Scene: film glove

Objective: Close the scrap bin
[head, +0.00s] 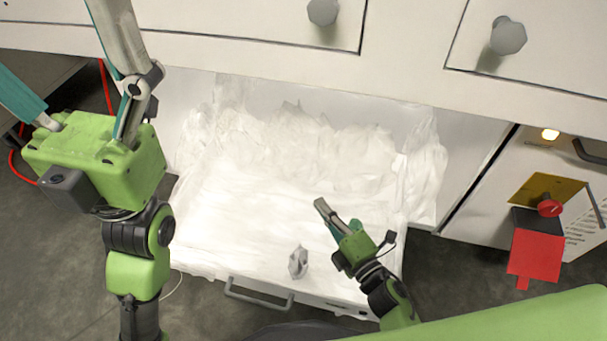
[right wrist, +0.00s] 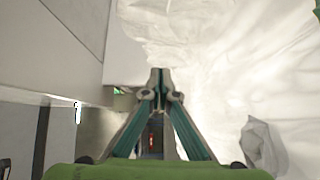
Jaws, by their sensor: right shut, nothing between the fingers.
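The scrap bin (head: 250,218) is a wide drawer pulled out from under the white cabinet, full of crumpled white film. Its grey bar handle (head: 258,296) is on the front, at the bottom of the head view. My right gripper (head: 321,205) is shut and empty above the bin's right half, inward of the handle. Its closed fingertips (right wrist: 158,76) also show in the right wrist view, with film (right wrist: 225,60) beyond and to the right. My left gripper (head: 72,75) is raised left of the bin, fingers spread, tips cut off by the frame.
A small grey crumpled lump (head: 298,262) lies on the film near the front. Closed drawers with round knobs (head: 508,36) are above. At right are a red knob (head: 549,207) and a red tag (head: 535,252) on a panel. A red cable runs at far left.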

